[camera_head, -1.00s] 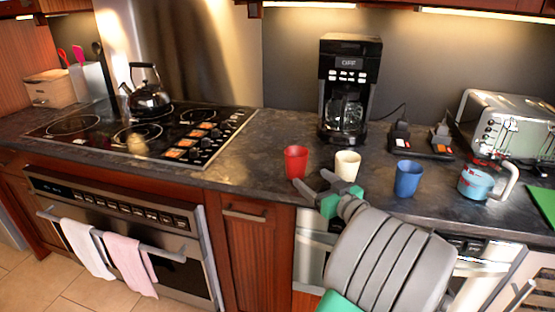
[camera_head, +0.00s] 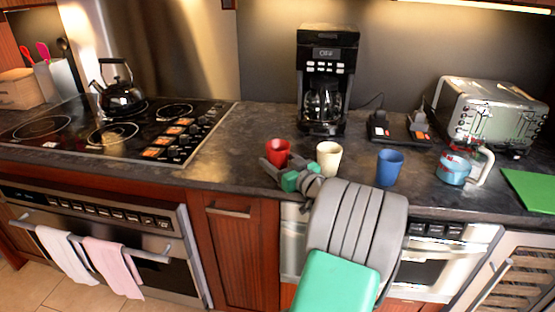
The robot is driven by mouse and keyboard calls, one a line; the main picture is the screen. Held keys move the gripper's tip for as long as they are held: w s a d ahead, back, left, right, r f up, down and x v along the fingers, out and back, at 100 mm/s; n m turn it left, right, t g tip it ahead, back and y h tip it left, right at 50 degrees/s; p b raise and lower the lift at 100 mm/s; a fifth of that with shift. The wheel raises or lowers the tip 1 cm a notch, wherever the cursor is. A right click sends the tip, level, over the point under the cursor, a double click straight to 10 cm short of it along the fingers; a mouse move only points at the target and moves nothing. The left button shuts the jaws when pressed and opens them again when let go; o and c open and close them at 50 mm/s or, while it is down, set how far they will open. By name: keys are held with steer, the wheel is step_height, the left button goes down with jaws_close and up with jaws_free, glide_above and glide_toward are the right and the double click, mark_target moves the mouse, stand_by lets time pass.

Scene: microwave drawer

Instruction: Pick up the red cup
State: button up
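The red cup (camera_head: 278,149) stands upright on the dark stone counter (camera_head: 240,150), left of a cream cup (camera_head: 329,156). My gripper (camera_head: 271,168) reaches in from the lower right, over the counter's front edge. Its fingers point left and up and lie just in front of the red cup's lower part in the picture. A gap shows between the fingers, and they hold nothing that I can see. The bottom of the red cup is partly hidden by the gripper. I cannot tell whether a finger touches the cup.
A blue cup (camera_head: 390,166) and a light-blue mug (camera_head: 455,168) stand to the right. A coffee maker (camera_head: 326,85) stands behind the cups, and a toaster (camera_head: 490,110) is at the right. The stove (camera_head: 120,130) with a black kettle (camera_head: 121,95) is at the left.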

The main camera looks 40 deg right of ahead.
steer(key=c, duration=1.2)
